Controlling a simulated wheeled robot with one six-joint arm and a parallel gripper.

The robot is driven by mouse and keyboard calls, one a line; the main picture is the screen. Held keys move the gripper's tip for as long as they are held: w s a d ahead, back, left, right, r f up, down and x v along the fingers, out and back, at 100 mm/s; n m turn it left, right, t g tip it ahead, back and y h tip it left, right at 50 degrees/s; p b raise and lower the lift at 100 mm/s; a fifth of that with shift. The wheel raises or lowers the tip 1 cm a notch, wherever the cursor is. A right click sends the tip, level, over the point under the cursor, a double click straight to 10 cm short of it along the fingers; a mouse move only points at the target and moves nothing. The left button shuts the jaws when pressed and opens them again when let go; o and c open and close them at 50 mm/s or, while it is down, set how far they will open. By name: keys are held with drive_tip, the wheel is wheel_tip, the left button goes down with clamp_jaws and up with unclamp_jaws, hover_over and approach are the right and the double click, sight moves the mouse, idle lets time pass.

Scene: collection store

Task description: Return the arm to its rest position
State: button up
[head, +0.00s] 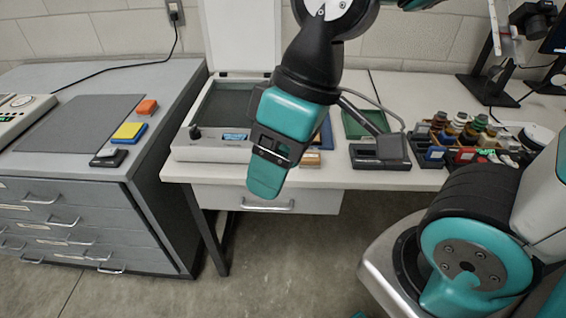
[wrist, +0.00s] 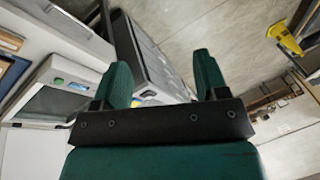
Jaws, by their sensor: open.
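My gripper (head: 268,178) is teal and black and hangs in front of the white table's front edge in the head view, pointing down. In the wrist view my gripper (wrist: 163,80) shows its two teal fingers apart, with nothing between them but the grey drawer cabinet in the distance. My arm bends down from the top of the head view to the gripper. The gripper hides part of the table edge and of the things behind it.
The white table (head: 345,178) bears a lidded device (head: 205,152), a black device (head: 380,153) and several bottles (head: 458,122).

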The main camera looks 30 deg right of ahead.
drive_tip(key=shift+s+r, duration=0.1)
drive_tip(key=shift+s, duration=0.55)
wheel_tip(320, 180, up, 5)
drive_tip(key=p, duration=0.5)
drive_tip(key=shift+w+r, duration=0.1)
